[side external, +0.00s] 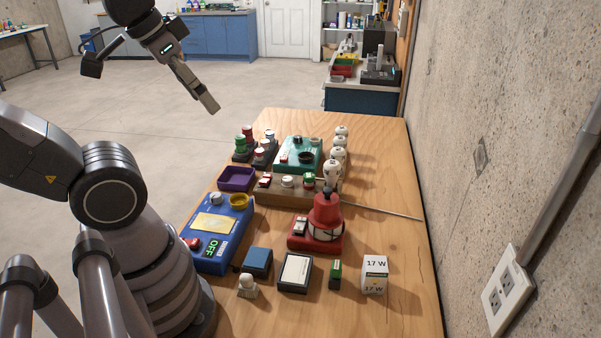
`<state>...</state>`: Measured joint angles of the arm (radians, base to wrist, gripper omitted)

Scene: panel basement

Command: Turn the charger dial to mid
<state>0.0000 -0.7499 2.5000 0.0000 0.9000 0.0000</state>
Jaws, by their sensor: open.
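A blue panel box (236,240) stands on the wooden table next to my arm's base. It has a grey knob (216,198), a yellow ring (239,200), a pale yellow plate, a red button and a small display reading OFF. A teal box (289,160) farther back carries a round black dial (306,157) and small switches. No readable label tells which one is the charger, and the dial settings are too small to read. My gripper (212,107) is open and empty, high up beyond the table's far left corner, apart from everything.
A red device (326,215), a wooden block (272,193) with switches and a purple tray (236,179) stand mid-table. White insulators (333,172) line the right. Small boxes and a 17 W box (374,275) are in front. A concrete wall bounds the right.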

